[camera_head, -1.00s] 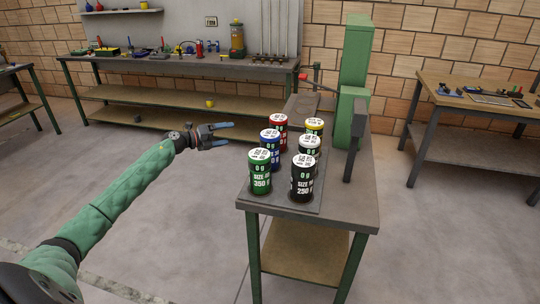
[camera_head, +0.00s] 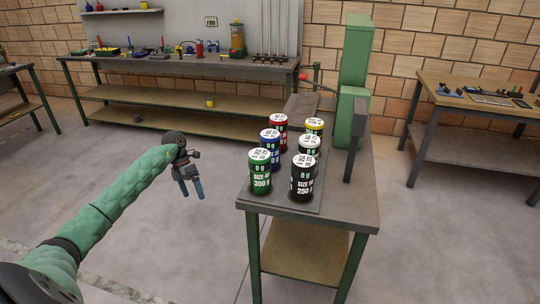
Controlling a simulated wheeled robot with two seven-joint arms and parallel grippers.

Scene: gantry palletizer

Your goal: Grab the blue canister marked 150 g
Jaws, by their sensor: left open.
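The blue canister (camera_head: 271,148) stands upright in the left column of canisters on the table (camera_head: 340,205), between a green one in front and a red one behind. Its lower front is partly hidden by the green canister, and its weight marking is too small to read. My left gripper (camera_head: 192,191) hangs to the left of the table, apart from all canisters. Its blue-tipped fingers point down, open and empty. My right gripper does not show.

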